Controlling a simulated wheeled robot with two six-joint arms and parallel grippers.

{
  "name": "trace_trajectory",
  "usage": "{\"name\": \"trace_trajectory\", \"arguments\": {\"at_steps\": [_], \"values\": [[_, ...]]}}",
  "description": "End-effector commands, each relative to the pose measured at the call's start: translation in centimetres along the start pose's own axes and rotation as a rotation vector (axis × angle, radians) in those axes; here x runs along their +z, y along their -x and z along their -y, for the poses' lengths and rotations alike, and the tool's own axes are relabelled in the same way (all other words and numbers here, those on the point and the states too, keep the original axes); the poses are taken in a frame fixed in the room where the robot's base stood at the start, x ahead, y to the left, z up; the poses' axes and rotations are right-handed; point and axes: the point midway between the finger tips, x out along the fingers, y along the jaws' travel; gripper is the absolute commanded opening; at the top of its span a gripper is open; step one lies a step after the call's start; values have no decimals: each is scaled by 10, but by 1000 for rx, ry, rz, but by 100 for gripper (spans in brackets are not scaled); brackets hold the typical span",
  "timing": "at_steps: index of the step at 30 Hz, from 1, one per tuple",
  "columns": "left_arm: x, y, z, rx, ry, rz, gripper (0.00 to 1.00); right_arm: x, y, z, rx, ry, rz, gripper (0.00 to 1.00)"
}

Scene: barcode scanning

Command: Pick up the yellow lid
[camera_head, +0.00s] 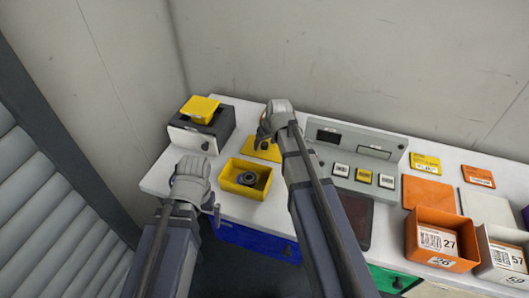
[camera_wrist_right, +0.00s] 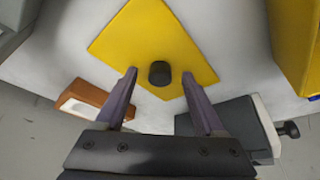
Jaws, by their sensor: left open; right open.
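The yellow lid (camera_head: 262,152) lies flat on the white table behind the yellow box, partly hidden by my right arm in the head view. The right wrist view shows the lid (camera_wrist_right: 140,38) as a flat yellow plate with a black knob (camera_wrist_right: 159,73). My right gripper (camera_wrist_right: 159,74) is open over the lid, its fingertips on either side of the knob and not closed on it. My left gripper (camera_head: 208,203) is open and empty, at the table's left front, beside the yellow box. Its fingertips are mostly hidden.
The open yellow box (camera_head: 262,192) holds a dark round part (camera_head: 246,179). A black-and-white device (camera_head: 190,138) with a yellow piece (camera_head: 200,108) on top stands at the back left. A grey panel (camera_head: 355,148), an orange bin (camera_head: 445,220) and a white bin (camera_head: 490,250) stand to the right.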

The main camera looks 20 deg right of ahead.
Motion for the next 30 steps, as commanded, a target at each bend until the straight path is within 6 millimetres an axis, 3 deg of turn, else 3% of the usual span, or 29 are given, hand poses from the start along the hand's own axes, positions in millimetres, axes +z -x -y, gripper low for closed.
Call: {"name": "trace_trajectory", "arguments": {"at_steps": [5,24,30], "values": [[0,1,0,0,0,0,100,0,1,0,0,0,0,70],[0,1,0,0,0,0,100,0,1,0,0,0,0,0],[0,1,0,0,0,0,100,0,1,0,0,0,0,0]]}}
